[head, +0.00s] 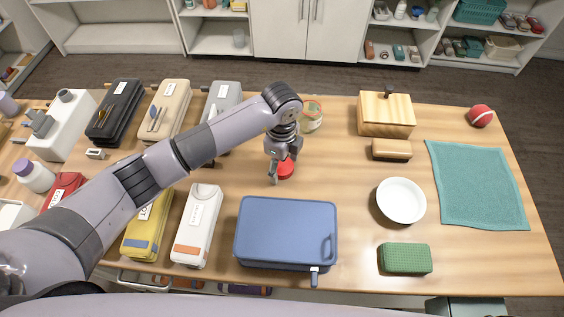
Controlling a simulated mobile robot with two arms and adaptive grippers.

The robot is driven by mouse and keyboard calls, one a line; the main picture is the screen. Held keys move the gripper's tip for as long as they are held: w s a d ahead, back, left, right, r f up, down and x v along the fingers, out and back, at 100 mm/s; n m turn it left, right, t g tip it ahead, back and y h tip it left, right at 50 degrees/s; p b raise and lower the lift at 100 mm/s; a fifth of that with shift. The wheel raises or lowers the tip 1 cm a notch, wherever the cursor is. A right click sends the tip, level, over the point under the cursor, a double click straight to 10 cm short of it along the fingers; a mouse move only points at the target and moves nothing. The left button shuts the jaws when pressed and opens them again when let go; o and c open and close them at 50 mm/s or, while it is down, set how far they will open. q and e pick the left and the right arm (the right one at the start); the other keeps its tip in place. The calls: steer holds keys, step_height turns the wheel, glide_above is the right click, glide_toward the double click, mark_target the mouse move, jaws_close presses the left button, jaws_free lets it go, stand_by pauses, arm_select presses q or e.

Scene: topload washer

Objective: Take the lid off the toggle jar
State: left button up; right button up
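A glass jar (311,117) with an orange-red rim stands at the back middle of the wooden table, partly hidden behind my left arm. It looks like the toggle jar; I cannot make out its clasp or whether a lid is on it. My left gripper (284,168) points down in front of the jar, apart from it. Its fingers are at a small round red thing (286,170), which they partly hide. I cannot tell whether they grip it, or whether it is a lid. My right gripper is not in view.
A blue case (286,230) lies in front of the gripper. A wooden box (386,114), a tan block (391,150), a white bowl (401,200) and a green block (405,258) stand to the right. Several cases crowd the left. Bare table lies between gripper and bowl.

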mark_target(282, 165)
arm_select(q)
steer(key=shift+o, duration=0.4)
steer(key=shift+r, duration=0.7)
step_height(282, 165, up, 11)
steer(key=b, duration=0.3)
